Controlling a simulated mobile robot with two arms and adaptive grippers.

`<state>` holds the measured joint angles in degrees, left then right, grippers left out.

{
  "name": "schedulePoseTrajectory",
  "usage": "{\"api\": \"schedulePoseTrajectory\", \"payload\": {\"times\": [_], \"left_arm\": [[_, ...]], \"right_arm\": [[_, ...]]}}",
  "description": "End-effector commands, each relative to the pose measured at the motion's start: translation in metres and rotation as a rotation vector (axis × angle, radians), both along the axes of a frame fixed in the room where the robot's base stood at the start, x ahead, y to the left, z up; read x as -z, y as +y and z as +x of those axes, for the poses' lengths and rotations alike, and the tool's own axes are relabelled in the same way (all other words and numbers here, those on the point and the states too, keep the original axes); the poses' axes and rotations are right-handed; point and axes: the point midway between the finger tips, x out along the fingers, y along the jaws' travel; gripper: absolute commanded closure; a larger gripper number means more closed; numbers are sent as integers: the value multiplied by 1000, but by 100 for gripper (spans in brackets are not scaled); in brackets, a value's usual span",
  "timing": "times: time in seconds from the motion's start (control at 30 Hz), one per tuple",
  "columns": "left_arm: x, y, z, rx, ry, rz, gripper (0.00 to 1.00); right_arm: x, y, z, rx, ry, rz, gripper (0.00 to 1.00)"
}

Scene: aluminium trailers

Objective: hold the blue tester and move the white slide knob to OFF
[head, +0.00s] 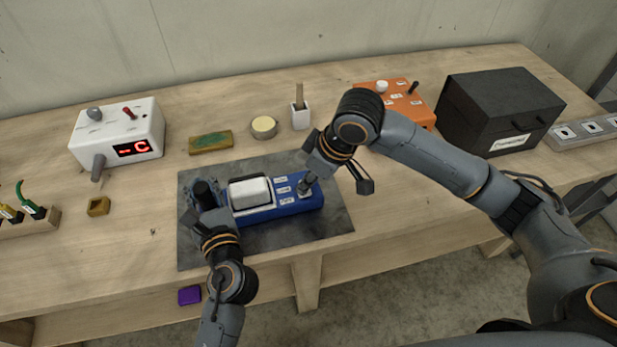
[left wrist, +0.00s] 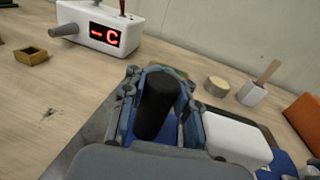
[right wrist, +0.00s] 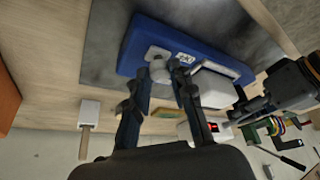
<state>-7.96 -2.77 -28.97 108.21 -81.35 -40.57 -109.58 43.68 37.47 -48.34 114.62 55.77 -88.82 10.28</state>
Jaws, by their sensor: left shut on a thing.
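The blue tester (head: 262,212) lies on a dark grey mat, with a white raised cover (head: 250,192) and several white labels. A black upright handle (left wrist: 157,105) stands at its left end. My left gripper (head: 207,200) is shut around that handle, with a finger on either side in the left wrist view. The knob's setting is not readable.
Behind the mat are a green-topped sponge (head: 210,142), a round tin (head: 264,127) and a white cup (head: 300,117). A white box with a red display (head: 118,135) stands left. An orange box (head: 400,100) and black case (head: 500,108) stand right.

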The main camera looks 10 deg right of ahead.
Motion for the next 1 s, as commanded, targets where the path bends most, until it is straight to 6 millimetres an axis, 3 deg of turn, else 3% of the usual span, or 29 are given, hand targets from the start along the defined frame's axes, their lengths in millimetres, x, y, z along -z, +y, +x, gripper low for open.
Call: {"api": "schedulePoseTrajectory", "payload": {"times": [0.63, 0.67, 0.77, 1.0], "left_arm": [[-1, 1, 0, -2, -1, 1, 100], [-1, 1, 0, -2, -1, 1, 100], [-1, 1, 0, -2, -1, 1, 100], [-1, 1, 0, -2, -1, 1, 100]], "right_arm": [[0, 0, -13, -1, 1, 0, 100], [0, 0, -13, -1, 1, 0, 73], [0, 0, -13, -1, 1, 0, 54], [0, -1, -12, 0, 0, 0, 54]]}}
